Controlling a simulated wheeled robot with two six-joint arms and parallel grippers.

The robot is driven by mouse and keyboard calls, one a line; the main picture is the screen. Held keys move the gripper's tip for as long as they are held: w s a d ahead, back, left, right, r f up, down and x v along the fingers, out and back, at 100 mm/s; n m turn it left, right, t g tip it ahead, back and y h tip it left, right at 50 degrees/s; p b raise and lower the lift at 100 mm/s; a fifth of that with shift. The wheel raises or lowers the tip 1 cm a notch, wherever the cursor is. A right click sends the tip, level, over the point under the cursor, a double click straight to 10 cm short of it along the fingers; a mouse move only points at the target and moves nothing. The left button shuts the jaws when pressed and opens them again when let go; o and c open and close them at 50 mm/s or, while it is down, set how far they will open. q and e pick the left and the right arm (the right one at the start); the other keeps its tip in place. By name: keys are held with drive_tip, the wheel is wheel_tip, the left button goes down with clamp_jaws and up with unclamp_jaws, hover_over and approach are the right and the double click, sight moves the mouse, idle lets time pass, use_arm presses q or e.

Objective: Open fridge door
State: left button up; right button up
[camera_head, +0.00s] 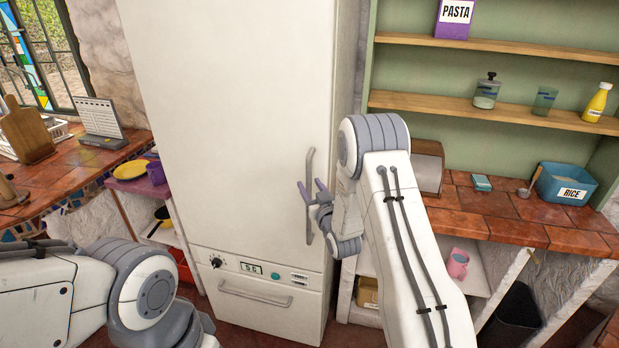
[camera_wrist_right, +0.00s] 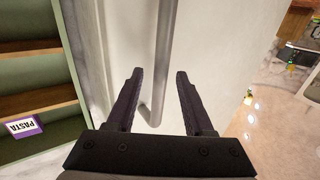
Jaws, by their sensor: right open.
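The white fridge (camera_head: 230,110) stands in the middle of the head view with its door shut. Its upright grey handle (camera_head: 309,195) is on the right edge of the door. My right gripper (camera_head: 310,190) is open at the handle, level with its middle. In the right wrist view the handle (camera_wrist_right: 163,60) runs down between the two dark fingers of the gripper (camera_wrist_right: 155,75), slightly ahead of them. I cannot tell whether a finger touches it. My left arm shows at the lower left of the head view; its gripper is out of view.
A lower drawer front (camera_head: 255,294) with a control panel sits under the door. Shelves (camera_head: 480,112) and a counter with a blue rice bin (camera_head: 565,184) are at the right.

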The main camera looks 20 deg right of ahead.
drive_tip(key=shift+w, duration=0.85)
drive_tip(key=shift+c, duration=0.4)
clamp_jaws()
idle(0.5)
